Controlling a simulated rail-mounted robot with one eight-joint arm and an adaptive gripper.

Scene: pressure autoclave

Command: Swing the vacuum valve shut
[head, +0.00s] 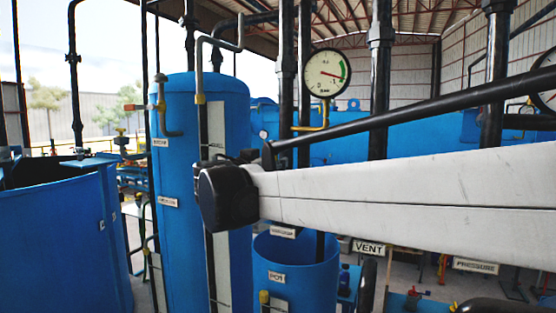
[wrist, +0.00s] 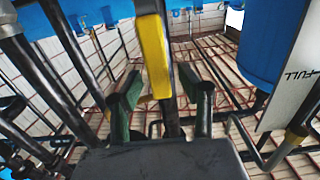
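In the wrist view a yellow lever handle (wrist: 155,55) hangs down from the top edge, with a dark pipe behind it. It is the likely vacuum valve handle, but no readable label there confirms it. My gripper (wrist: 163,90) has its two dark fingers apart, one on each side of the lever's lower end. Gaps show on both sides, and I see no contact. The valve body is not clear. In the head view my white arm reaches in from the right to a black joint, and the gripper is hidden.
A tall blue tank (head: 180,140) stands left of centre, with a pressure gauge (head: 326,73) to its right. An open blue pot (head: 297,270) is below my arm. VENT (head: 369,248) and PRESSURE (head: 475,265) signs are lower right. Several black pipes crowd the space.

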